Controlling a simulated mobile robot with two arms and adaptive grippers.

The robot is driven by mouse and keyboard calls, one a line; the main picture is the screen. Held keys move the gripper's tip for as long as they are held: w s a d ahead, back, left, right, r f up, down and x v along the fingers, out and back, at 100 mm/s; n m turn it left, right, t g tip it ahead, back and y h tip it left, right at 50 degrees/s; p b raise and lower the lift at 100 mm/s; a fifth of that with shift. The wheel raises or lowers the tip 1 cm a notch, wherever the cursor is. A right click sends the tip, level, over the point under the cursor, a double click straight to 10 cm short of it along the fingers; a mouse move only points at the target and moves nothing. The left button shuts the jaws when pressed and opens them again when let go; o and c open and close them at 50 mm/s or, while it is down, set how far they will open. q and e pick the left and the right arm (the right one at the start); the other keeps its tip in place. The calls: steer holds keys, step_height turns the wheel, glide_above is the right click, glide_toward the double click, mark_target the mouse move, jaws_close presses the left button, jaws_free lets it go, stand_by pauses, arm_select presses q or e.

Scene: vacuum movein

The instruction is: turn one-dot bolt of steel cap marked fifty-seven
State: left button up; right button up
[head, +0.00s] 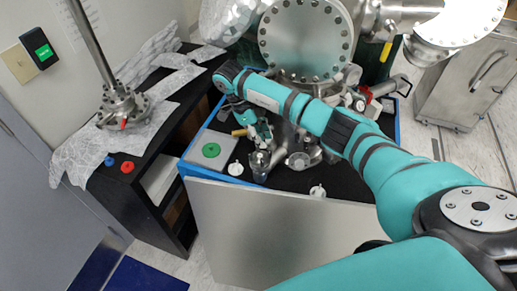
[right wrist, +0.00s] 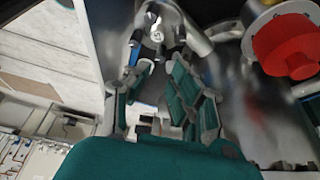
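A large round steel cap with a ring of bolts (head: 304,40) faces me at the top of the head view. Another round steel cap (head: 462,14) is at the top right, cut by the edge. I cannot read the mark fifty-seven or make out a one-dot bolt on either. My right gripper (head: 262,145) points down over the black bench top, in front of and below the large cap, above small steel fittings (head: 260,162). My left gripper is not in view.
The blue-edged bench (head: 228,184) carries a grey block with a green disc (head: 211,150) and white knobs (head: 235,169). A foil-covered black cabinet (head: 130,185) stands left. A red cap (right wrist: 287,46) is close at the right wrist view's right.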

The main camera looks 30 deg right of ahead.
mark_target(269, 151)
steer(key=p+x, duration=0.2)
steer(key=x, duration=0.3)
steer(key=shift+d+f, duration=0.15)
steer(key=shift+f, duration=0.1)
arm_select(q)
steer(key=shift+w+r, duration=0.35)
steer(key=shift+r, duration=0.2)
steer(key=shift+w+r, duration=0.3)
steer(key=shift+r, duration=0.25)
arm_select(e)
steer(key=shift+f, duration=0.15)
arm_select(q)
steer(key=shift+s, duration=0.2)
arm_select(e)
jaws_close()
